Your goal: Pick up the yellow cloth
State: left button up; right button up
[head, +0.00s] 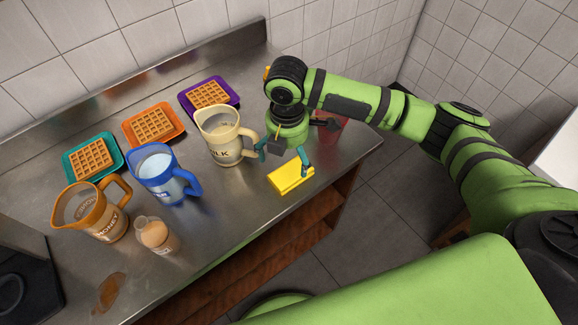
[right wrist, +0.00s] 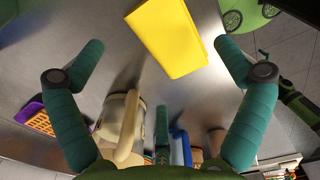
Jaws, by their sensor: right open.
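The yellow cloth (head: 291,178) lies folded on the metal counter near its front edge. It also shows in the right wrist view (right wrist: 166,38), at the top centre beyond the fingertips. My right gripper (head: 284,161) is open and empty, just above and behind the cloth in the head view. Its two teal fingers are spread wide in the right wrist view (right wrist: 159,48), and nothing is between them. My left gripper is not in view.
A cream milk pitcher (head: 221,150) stands left of my right gripper. A blue pitcher (head: 158,178), an orange honey pitcher (head: 84,218) and a small jar (head: 155,237) stand farther left. Waffles lie on teal (head: 67,172), orange (head: 127,136) and purple (head: 184,103) trays. A brown spill (head: 110,292) lies front left.

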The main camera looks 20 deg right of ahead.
aim_at(286, 169)
jog(key=shift+s+a+f+p, duration=0.2)
jog(key=shift+f+p, duration=0.1)
jog(key=shift+f, duration=0.2)
jog(key=shift+s+a+f+p, duration=0.1)
jog(key=shift+s+f+p, duration=0.15)
jog(key=shift+f, duration=0.25)
jog(key=f, duration=0.2)
jog(key=shift+w+f+p, duration=0.2)
jog(key=shift+f+p, duration=0.1)
jog(key=shift+f, duration=0.3)
jog(key=shift+c, duration=0.8)
jog(key=c, duration=0.7)
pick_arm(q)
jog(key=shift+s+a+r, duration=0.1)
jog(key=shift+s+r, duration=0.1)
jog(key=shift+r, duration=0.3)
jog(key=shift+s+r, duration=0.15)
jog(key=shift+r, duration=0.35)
pick_arm(e)
jog(key=shift+c, duration=0.4)
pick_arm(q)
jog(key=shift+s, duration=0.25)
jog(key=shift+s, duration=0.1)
